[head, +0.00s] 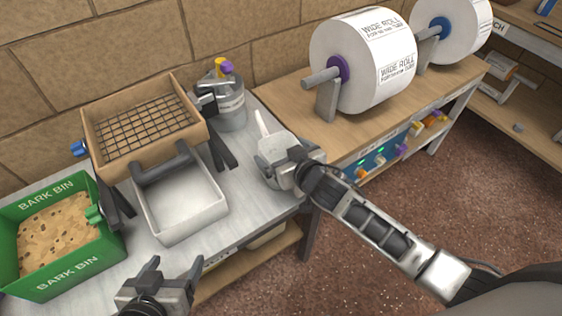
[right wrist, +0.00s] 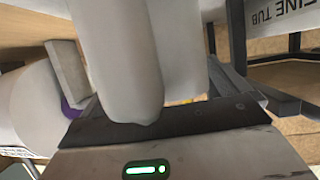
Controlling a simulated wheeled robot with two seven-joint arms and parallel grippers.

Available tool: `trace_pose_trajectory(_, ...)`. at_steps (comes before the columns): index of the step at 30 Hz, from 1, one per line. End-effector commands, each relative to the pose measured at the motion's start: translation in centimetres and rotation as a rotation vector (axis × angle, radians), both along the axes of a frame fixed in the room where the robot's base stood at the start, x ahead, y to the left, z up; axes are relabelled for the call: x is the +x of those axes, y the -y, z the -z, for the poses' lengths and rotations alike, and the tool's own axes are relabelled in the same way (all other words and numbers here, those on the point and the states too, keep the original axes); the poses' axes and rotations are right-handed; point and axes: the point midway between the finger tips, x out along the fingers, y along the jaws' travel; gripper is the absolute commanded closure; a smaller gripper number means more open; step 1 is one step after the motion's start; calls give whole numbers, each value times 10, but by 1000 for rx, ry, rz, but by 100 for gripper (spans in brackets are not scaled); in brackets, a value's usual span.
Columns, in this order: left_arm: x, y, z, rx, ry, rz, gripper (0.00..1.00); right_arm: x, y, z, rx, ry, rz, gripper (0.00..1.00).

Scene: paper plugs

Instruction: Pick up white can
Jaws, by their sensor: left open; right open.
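The white can (head: 272,148), with a thin spout pointing up, stands on the grey bench near its right end. My right gripper (head: 284,172) is open right at the can, partly covering its near side. In the right wrist view a large pale rounded shape (right wrist: 130,55), apparently part of the can, fills the space in front of the gripper. I cannot tell whether the fingers touch it. My left gripper (head: 165,283) is open and empty at the lower left, in front of the bench.
A wooden sieve box (head: 110,153) stands above a white tub (head: 157,218). The green bark bin (head: 108,237) is at the left. A grey canister (head: 232,118) with yellow and purple knobs stands behind the can. Large paper rolls (head: 338,75) are on the wooden bench (head: 285,98).

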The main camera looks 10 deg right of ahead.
Motion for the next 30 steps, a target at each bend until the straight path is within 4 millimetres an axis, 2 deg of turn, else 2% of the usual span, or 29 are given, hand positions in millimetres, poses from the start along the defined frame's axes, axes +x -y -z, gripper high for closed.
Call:
trace_pose_trajectory(4,0,0,3,-3,-2,-1,27,11,-3,6,2,-1,1,0)
trace_pose_trajectory(11,0,0,2,-2,-3,-1,27,11,-3,6,1,-2,1,0)
trace_pose_trajectory(15,-1,0,3,-3,-4,-1,27,11,-3,6,1,-2,1,39)
trace_pose_trajectory(16,-1,0,3,-3,-4,-1,27,11,-3,6,0,-2,0,43)
trace_pose_trajectory(25,-1,0,1,-2,-5,-2,27,11,-3,4,1,0,-1,43)
trace_pose_trajectory(30,-2,-1,-7,7,-8,-1,27,12,-4,-7,2,1,-1,43)
